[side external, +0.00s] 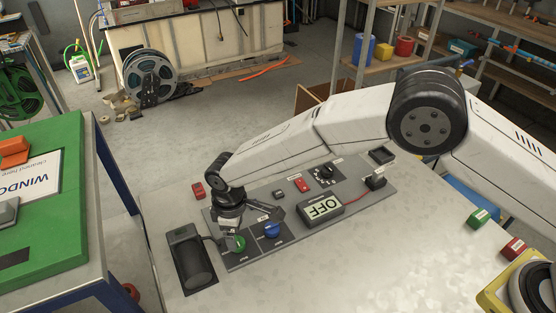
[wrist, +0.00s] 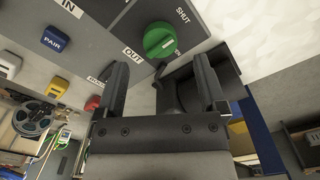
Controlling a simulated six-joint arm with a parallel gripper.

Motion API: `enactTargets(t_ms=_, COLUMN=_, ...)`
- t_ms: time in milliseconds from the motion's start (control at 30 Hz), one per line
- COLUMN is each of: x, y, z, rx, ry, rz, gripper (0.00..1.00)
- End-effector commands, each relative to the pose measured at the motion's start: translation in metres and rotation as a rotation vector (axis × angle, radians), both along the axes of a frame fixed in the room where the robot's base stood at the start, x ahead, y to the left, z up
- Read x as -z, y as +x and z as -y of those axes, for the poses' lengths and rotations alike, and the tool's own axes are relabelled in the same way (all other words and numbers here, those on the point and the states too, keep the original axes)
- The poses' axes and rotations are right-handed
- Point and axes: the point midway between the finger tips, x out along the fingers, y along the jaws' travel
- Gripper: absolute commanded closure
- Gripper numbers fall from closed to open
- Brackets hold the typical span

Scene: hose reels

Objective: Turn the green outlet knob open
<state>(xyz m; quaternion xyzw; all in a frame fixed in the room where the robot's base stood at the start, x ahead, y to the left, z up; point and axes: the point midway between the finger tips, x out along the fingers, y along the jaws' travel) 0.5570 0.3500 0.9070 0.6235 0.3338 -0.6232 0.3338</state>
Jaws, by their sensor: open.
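The green outlet knob (side external: 238,243) sits on the dark grey panel, just below my gripper (side external: 231,229) in the side view. In the wrist view the green knob (wrist: 160,40) is round, with a pale slanted line across it and the labels OUT and SHUT beside it. My gripper (wrist: 161,66) is open and empty. The fingers are partly hidden in the side view.
A blue knob (side external: 271,230) is right of the green one. A black cylinder in a dark tray (side external: 188,259) lies close on the left, also near the right finger in the wrist view (wrist: 184,88). An OFF display (side external: 320,207) and red blocks share the bench. The bench front is clear.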

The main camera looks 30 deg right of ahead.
Motion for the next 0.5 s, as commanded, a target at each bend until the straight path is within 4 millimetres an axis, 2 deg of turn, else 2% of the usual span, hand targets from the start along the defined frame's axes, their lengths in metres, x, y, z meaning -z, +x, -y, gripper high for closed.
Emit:
enactTargets(t_ms=233, x=0.030, y=0.000, z=0.000, rx=0.000, ry=-0.001, rz=-0.001, gripper=0.10)
enactTargets(t_ms=500, x=0.043, y=0.000, z=0.000, rx=0.000, ry=-0.001, rz=-0.001, gripper=0.10)
